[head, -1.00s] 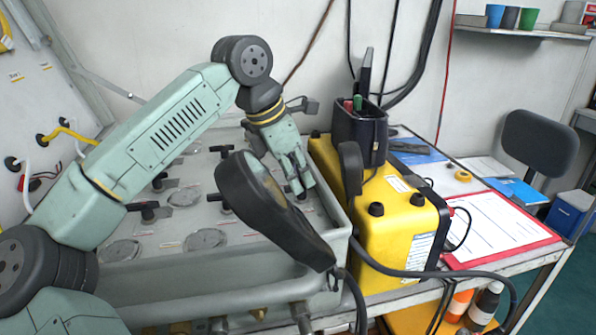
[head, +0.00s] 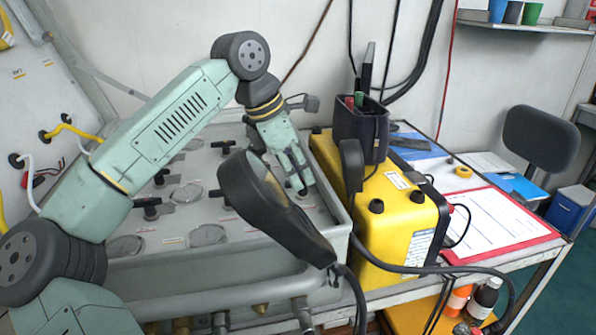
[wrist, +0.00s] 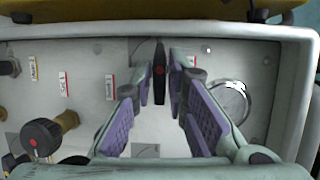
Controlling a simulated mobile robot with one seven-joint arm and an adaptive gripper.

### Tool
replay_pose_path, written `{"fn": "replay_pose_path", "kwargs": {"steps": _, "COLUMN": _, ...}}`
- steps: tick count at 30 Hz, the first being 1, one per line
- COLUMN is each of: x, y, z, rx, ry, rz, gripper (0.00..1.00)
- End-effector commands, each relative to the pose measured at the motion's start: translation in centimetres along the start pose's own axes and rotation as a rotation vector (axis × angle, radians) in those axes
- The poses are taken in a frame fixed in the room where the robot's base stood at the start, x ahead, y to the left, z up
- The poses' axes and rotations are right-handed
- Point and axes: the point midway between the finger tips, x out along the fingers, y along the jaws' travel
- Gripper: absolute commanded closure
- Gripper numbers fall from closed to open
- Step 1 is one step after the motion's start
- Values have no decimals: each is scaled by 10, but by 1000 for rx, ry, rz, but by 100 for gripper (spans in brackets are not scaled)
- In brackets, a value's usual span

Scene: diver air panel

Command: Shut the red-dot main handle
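The grey air panel (head: 160,225) fills the middle of the head view, with several black handles on it. In the wrist view, a narrow black handle (wrist: 160,85) with a small reddish mark stands edge-on between my fingertips. My gripper (wrist: 161,78), also in the head view (head: 297,187), has purple-padded fingers on either side of that handle, with narrow gaps visible. Contact cannot be told. A second black handle (wrist: 41,138) with a clear red dot, on a brass stem, sits at the lower left of the wrist view.
A round gauge (wrist: 230,100) lies right of my fingers. A dark paddle-shaped object (head: 265,205) stands in front of the panel in the head view. A yellow case (head: 385,215) with a black bin (head: 360,130) stands close to the right of my gripper.

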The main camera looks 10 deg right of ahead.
Motion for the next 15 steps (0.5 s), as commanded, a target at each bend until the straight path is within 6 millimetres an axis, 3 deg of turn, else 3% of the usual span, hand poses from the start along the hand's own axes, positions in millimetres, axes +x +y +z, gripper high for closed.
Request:
{"fn": "replay_pose_path", "kwargs": {"steps": 10, "x": -1, "y": 0, "z": 0, "rx": -1, "ry": 0, "rz": 0, "gripper": 80}}
{"fn": "replay_pose_path", "kwargs": {"steps": 15, "x": -18, "y": 1, "z": 0, "rx": -3, "ry": 0, "rz": 3, "gripper": 80}}
